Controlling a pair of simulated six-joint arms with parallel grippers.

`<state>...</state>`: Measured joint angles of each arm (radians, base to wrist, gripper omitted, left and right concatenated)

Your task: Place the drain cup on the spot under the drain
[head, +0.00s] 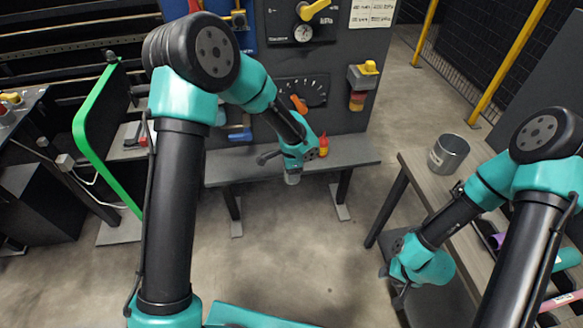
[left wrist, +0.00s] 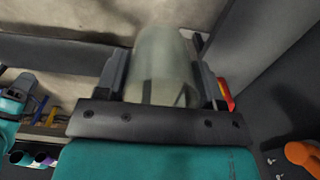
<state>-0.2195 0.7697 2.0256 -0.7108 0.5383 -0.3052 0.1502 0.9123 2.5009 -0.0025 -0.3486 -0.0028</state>
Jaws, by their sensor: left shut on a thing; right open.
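My left gripper (head: 288,168) is at the grey bench shelf (head: 350,152) in front of the dark panel. In the left wrist view the left gripper (left wrist: 160,88) is shut on a pale translucent cup (left wrist: 163,60), one finger on each side. In the head view only the cup's lower end (head: 292,179) shows, below the gripper at the shelf's front edge. I cannot tell whether it touches the shelf. The drain and the spot under it cannot be made out; my left arm covers part of that area. My right gripper (head: 393,284) is open and empty beside the right table.
A red and yellow bottle (head: 323,146) stands on the shelf just right of my left gripper. An orange lever (head: 299,104) is on the panel above. A metal pot (head: 449,153) stands on the right table (head: 420,170). The floor between is clear.

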